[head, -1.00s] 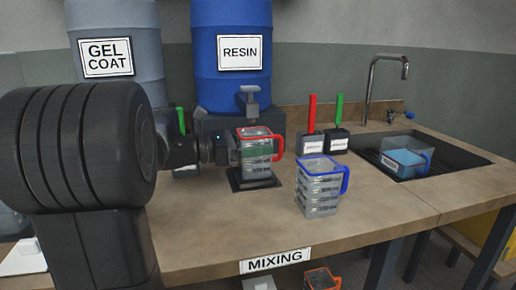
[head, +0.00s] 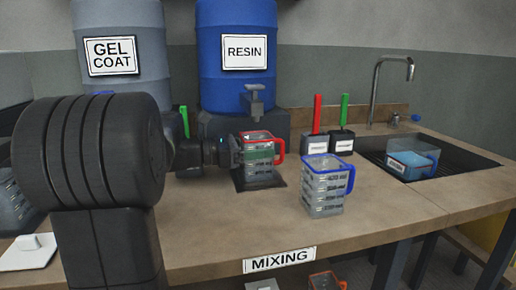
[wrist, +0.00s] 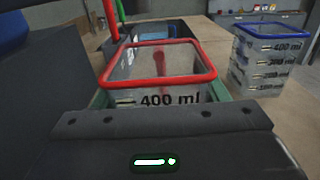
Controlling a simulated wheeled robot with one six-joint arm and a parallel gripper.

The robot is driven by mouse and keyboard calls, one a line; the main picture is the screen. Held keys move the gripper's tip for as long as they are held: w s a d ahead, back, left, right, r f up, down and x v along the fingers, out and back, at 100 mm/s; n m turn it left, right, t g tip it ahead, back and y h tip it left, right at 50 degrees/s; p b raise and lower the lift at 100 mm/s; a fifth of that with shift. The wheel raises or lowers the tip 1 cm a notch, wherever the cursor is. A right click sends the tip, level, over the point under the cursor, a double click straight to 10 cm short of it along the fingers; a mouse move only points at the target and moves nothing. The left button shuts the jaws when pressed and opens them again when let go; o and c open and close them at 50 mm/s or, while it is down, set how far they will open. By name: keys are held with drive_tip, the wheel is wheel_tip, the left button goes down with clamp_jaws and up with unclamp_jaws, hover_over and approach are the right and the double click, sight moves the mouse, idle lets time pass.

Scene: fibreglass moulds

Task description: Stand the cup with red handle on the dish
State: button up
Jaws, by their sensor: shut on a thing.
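The clear cup with red rim and handle (head: 257,171) is upright below the resin tap, at a dark square plate (head: 279,184). In the wrist view the cup (wrist: 165,62) shows its red rim and a 400 ml mark. My gripper (head: 243,151) is shut on the cup from the left, with green pads against its sides. I cannot tell whether the cup's base touches the plate. A white flat piece (head: 30,258) with a raised knob lies at the far left; I cannot tell whether it is the dish.
A clear cup with blue rim and handle (head: 323,188) stands to the right on the bench. Red-handled (head: 317,142) and green-handled (head: 342,141) containers stand behind. A sink (head: 450,163) holds another blue-rimmed container (head: 412,164). The bench front (head: 220,240) is clear.

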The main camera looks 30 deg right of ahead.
drive_tip(key=shift+f+b, duration=0.3)
drive_tip(key=shift+b, duration=0.15)
idle(0.3)
drive_tip(key=o, duration=1.1)
drive_tip(key=shift+o, duration=0.2)
